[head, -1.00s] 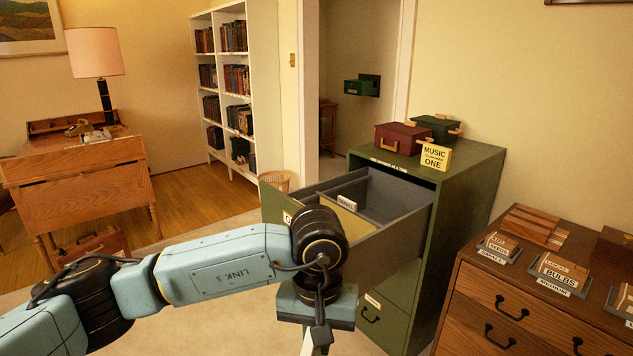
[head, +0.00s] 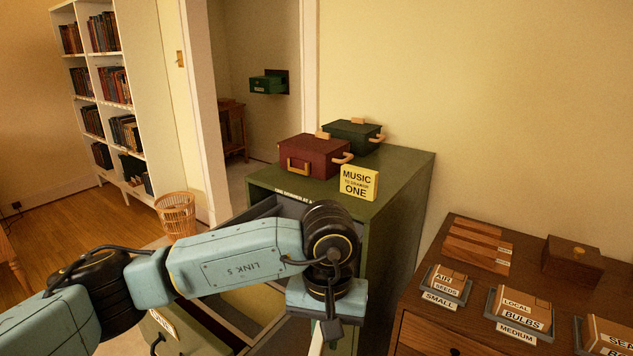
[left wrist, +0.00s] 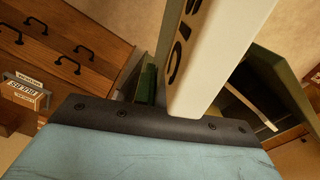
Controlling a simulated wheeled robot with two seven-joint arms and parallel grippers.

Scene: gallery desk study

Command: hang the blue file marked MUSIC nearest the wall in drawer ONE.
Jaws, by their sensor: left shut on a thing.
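My left gripper (head: 326,328) is shut on a file, which shows in the left wrist view as a pale strip (left wrist: 212,60) with black letters ending "SIC". In the head view only a pale sliver of it (head: 316,341) shows below the gripper; I see no blue on it. The green cabinet (head: 405,215) has a drawer (head: 185,340) pulled out towards the lower left, with a label on its front. My left arm hides much of the drawer, and the gripper is over its right side. A yellow sign (head: 358,182) on the cabinet reads MUSIC TO DRAWER ONE.
A red box (head: 312,158) and a dark green box (head: 352,136) stand on the cabinet. The wooden chest (head: 440,335) at right carries labelled trays. A wicker basket (head: 175,215) and white bookshelf (head: 110,95) are at left.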

